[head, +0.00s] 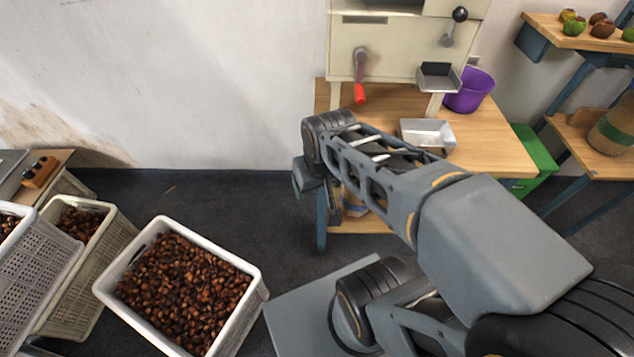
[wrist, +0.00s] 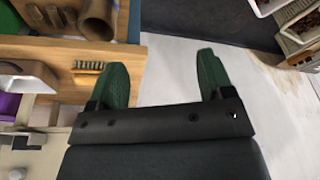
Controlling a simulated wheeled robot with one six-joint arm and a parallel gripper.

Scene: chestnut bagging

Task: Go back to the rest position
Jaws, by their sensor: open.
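My gripper (wrist: 163,78) shows in the wrist view with its two green fingers spread apart and nothing between them. The fingers are mostly hidden there behind the wrist.
A wooden table (head: 490,136) carries a cream machine (head: 400,50) with a red-handled lever, a metal tray (head: 427,134) and a purple bucket (head: 470,90). A white crate of chestnuts (head: 255,290) stands lower left, beside more crates. Dark floor (head: 210,195) lies clear between.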

